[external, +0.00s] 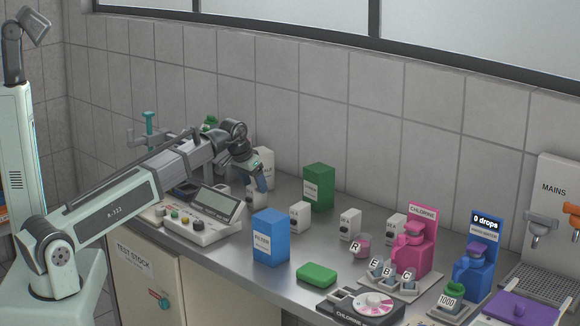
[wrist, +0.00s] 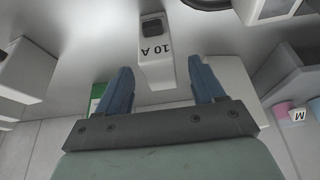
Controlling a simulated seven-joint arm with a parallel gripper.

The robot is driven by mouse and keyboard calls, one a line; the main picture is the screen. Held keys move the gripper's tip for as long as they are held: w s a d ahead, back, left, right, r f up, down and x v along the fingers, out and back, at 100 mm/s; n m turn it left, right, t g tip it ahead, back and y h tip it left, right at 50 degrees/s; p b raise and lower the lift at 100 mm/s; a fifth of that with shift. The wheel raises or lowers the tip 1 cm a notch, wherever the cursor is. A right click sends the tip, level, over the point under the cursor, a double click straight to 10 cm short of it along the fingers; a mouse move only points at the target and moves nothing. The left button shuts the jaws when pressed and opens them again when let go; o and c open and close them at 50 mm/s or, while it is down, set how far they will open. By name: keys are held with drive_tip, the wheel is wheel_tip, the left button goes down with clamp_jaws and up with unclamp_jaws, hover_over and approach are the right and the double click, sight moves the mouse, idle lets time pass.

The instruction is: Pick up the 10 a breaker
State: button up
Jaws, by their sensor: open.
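The 10 A breaker (wrist: 155,48) is a small white block with a dark switch, its "10 A" label upside down in the wrist view. It stands on the steel bench, ahead of and partly between my gripper's (wrist: 164,82) two blue fingers. The fingers are apart, with visible gaps on both sides of the block. In the external view my gripper (external: 262,183) is low over the bench, and a white block (external: 254,198) shows just below it, partly hidden. Its label is too small to read there.
Similar white blocks (external: 299,217) (external: 350,224) stand to the right. A green box (external: 319,187) is behind, and a blue filter box (external: 270,238) is in front. A console with a screen (external: 208,212) is near the front edge. The tiled wall is close behind.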

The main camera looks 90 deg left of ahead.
sight(257, 193)
drive_tip(key=shift+x, duration=2.35)
drive_tip(key=shift+s+d, duration=0.1)
drive_tip(key=c, duration=1.1)
drive_tip(key=shift+r, duration=0.1)
